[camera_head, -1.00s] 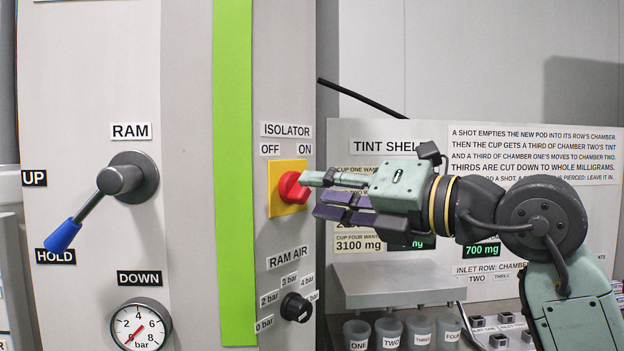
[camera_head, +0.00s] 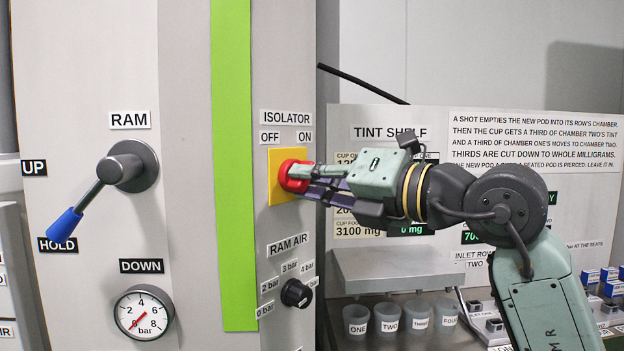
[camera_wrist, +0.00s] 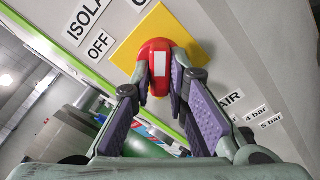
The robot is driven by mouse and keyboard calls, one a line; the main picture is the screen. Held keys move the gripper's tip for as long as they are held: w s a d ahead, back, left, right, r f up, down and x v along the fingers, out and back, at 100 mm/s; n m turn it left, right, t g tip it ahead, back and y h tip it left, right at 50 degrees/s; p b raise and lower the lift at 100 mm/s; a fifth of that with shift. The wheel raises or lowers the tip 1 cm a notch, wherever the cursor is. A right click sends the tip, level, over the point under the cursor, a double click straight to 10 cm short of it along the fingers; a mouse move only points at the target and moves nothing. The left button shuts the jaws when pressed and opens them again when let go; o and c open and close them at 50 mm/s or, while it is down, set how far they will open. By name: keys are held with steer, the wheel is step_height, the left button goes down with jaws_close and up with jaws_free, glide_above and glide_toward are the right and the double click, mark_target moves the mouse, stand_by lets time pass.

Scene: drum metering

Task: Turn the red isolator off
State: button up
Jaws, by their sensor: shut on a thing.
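The red isolator (camera_head: 291,176) is a rotary knob on a yellow plate (camera_head: 275,196), with OFF labelled at upper left and ON at upper right. My gripper (camera_head: 306,176) reaches it from the right and is shut on the knob. In the wrist view the red knob (camera_wrist: 158,62) sits between the two purple-padded fingers (camera_wrist: 160,92), which touch its sides. A white mark shows on the knob's face there, pointing along the fingers. The fingers hide part of the knob in the head view.
The RAM AIR knob (camera_head: 296,293) sits below the isolator. The RAM lever (camera_head: 100,190) with its blue grip is to the left, above a pressure gauge (camera_head: 143,313). A tint shelf (camera_head: 400,262) with several cups stands at right behind my arm.

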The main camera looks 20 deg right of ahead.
jaws_close()
steer(key=shift+n, duration=0.3)
steer(key=n+b, duration=0.2)
steer(key=n, duration=0.1)
steer(key=shift+f+b, duration=0.2)
steer(key=shift+b, duration=0.2)
steer(key=n+b, duration=0.1)
steer(key=n, duration=0.6)
steer(key=n+b, duration=0.2)
steer(key=n, duration=0.5)
steer(key=shift+w+d+r, duration=0.1)
steer(key=shift+d+r, duration=0.1)
steer(key=shift+n, duration=0.3)
steer(key=o, duration=0.7)
jaws_free()
